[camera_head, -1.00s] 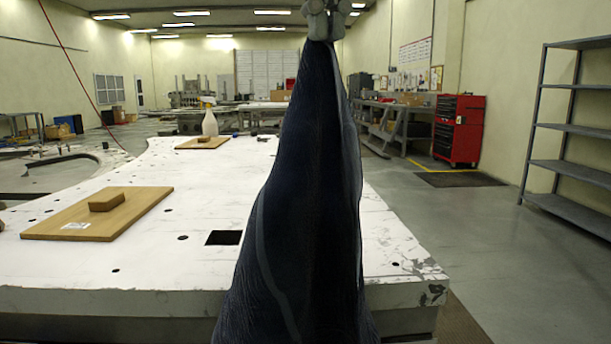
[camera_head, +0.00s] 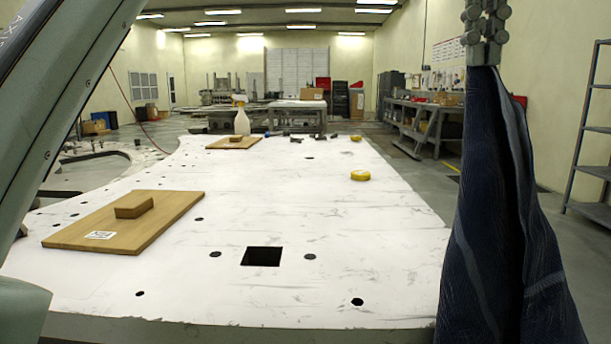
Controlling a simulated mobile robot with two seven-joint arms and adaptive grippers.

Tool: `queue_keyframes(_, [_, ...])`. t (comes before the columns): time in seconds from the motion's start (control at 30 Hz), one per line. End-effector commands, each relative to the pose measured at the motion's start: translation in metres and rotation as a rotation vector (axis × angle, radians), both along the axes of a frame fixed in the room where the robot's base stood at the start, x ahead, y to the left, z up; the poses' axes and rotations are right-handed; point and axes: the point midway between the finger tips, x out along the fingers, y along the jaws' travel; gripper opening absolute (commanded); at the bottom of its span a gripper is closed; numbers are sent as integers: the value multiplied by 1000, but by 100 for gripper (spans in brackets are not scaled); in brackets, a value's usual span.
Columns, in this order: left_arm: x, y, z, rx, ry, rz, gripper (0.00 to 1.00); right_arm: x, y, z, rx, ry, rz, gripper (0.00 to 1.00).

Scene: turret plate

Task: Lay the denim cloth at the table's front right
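The dark blue denim cloth (camera_head: 505,220) hangs upright in folds at the right of the head view. It widens downward and hides the table's front right corner. Its lower end runs out of the picture. I cannot tell whether the cloth touches the table.
A wooden board (camera_head: 165,225) with a small brown block (camera_head: 135,206) lies on the table's left. A square hole (camera_head: 262,256) is near the front. A yellow tape roll (camera_head: 360,175) and a spray bottle (camera_head: 241,118) stand farther back. My arm link crosses the left edge.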

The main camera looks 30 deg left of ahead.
Motion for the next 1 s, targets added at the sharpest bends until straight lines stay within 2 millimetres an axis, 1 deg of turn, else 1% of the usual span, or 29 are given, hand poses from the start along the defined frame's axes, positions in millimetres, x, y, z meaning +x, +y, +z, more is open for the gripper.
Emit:
queue_keyframes(0.03, [16, 21, -9, -12, 5, 20, 0, 0, 2, 0, 3, -1, -1, 40])
queue_keyframes(0.1, [36, 48, -21, -14, 2, 45, 0, 0, 4, 0, 7, 0, -3, 40])
queue_keyframes(0.17, [51, 72, -33, -14, 2, 67, 0, 0, 5, 0, 8, 0, -3, 40])
queue_keyframes(0.2, [60, 87, -41, -13, 3, 81, 0, 0, 5, 0, 8, 0, -3, 40])
queue_keyframes(0.3, [79, 123, -61, -5, 5, 117, 0, 0, 4, 0, 7, 0, -3, 40])
queue_keyframes(0.4, [92, 154, -79, 4, 9, 148, 0, 0, 3, 0, 5, -1, -2, 40])
queue_keyframes(0.53, [101, 181, -95, 16, 13, 176, 0, 1, 0, 0, -1, -1, 1, 40])
queue_keyframes(0.7, [106, 197, -105, 23, 16, 190, 0, 1, -4, 1, -7, -1, 3, 40])
queue_keyframes(0.87, [105, 212, -114, 23, 18, 193, 0, 1, -5, 1, -9, -1, 4, 40])
queue_keyframes(1.0, [102, 233, -127, 22, 19, 193, 0, 1, -5, 1, -9, -1, 3, 40])
